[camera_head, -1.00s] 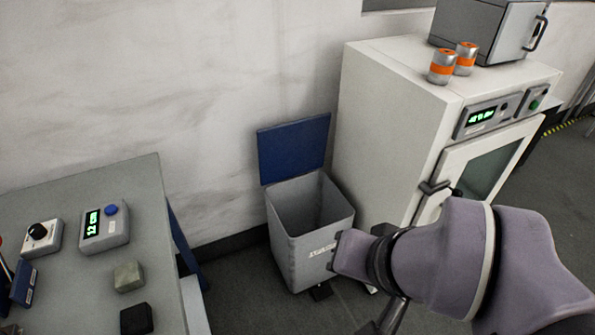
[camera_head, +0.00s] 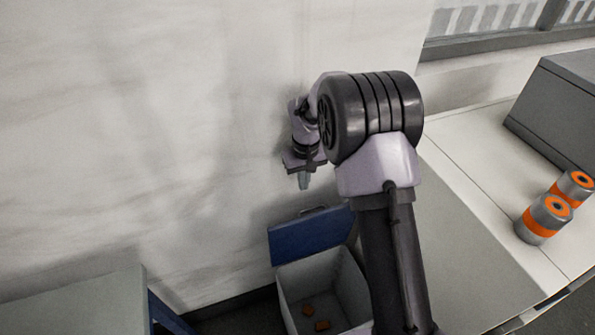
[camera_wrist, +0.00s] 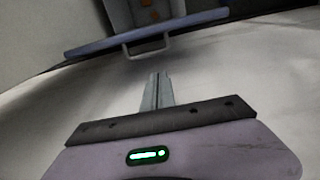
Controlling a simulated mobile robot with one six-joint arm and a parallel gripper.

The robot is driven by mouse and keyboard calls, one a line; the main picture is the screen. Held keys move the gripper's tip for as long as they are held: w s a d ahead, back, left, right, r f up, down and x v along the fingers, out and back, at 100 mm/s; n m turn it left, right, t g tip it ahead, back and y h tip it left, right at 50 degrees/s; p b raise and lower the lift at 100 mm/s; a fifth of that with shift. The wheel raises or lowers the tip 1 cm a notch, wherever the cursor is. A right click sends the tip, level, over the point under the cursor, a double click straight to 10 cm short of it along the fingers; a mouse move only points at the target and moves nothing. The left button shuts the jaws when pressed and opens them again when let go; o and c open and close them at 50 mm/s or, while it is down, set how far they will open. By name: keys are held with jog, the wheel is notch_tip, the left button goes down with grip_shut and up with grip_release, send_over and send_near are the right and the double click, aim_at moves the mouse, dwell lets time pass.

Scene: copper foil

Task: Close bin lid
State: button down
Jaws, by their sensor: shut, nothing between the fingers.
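The grey bin (camera_head: 300,293) stands on the floor against the wall, with its blue lid (camera_head: 305,238) open and tilted up at the back. Small brown pieces lie inside the bin. My gripper (camera_head: 304,184) is shut and empty, above the lid and close to the wall in the head view. In the wrist view the shut fingers (camera_wrist: 157,76) point toward the lid (camera_wrist: 190,27), seen edge-on with a handle loop (camera_wrist: 146,45) on its near edge. The fingers look apart from the lid. The bin's right side is hidden behind my arm in the head view.
A grey table (camera_head: 80,305) is at the lower left. The wall (camera_head: 150,120) is directly behind the lid.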

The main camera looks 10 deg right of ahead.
notch_tip(320, 180, down, 9)
jog(key=b, duration=0.3)
jog(key=shift+r, duration=0.15)
